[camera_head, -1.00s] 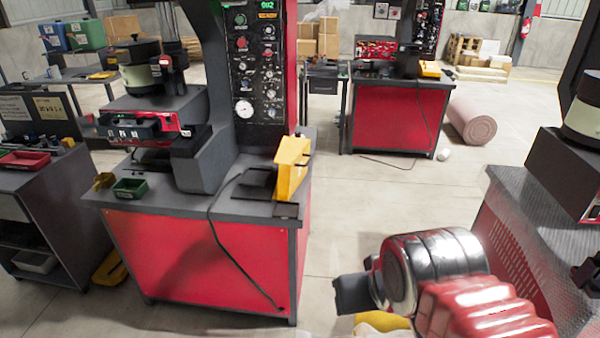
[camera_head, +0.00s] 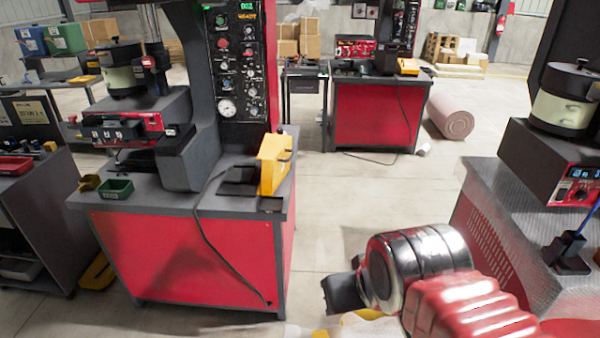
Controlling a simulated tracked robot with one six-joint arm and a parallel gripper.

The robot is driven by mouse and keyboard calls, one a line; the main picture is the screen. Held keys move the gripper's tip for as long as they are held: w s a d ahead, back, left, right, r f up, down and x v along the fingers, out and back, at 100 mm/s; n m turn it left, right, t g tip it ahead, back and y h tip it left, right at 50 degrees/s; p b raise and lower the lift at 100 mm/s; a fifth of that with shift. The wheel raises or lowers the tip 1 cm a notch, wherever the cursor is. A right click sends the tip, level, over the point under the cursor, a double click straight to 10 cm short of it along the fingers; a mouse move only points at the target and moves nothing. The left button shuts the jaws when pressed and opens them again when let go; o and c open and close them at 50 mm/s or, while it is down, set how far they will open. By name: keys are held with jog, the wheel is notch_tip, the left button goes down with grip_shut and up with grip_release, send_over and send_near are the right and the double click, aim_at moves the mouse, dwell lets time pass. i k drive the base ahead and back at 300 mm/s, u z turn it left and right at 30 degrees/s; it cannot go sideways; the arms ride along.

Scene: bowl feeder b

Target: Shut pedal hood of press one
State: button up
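A yellow pedal hood (camera_head: 274,163) stands tall and tilted on the right end of the near press's grey table (camera_head: 150,203), beside a dark plate with a black cable. A similar yellow piece (camera_head: 408,66) sits low on the far press's table (camera_head: 350,80). I cannot tell from any label which press is number one. My gripper (camera_head: 341,294) is the dark end of my red and silver arm, low in the view. It is over the floor, to the right of the near press's red cabinet and apart from the hood. Its fingers are too unclear to show whether it is open.
A bowl feeder (camera_head: 563,97) stands on a metal cabinet at the right. A dark workbench (camera_head: 40,215) is at the left. A yellow piece (camera_head: 98,272) lies on the floor beside the near press. Open floor (camera_head: 350,195) leads toward a pink roll (camera_head: 452,117).

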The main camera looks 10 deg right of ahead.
aim_at(276, 150)
jog(key=k, duration=1.2)
jog(key=u, duration=0.1)
jog(key=i, duration=0.35)
jog(key=u, duration=0.7)
jog(key=i, duration=1.85)
jog(key=z, duration=0.6)
jog(key=i, duration=0.5)
jog(key=z, duration=0.2)
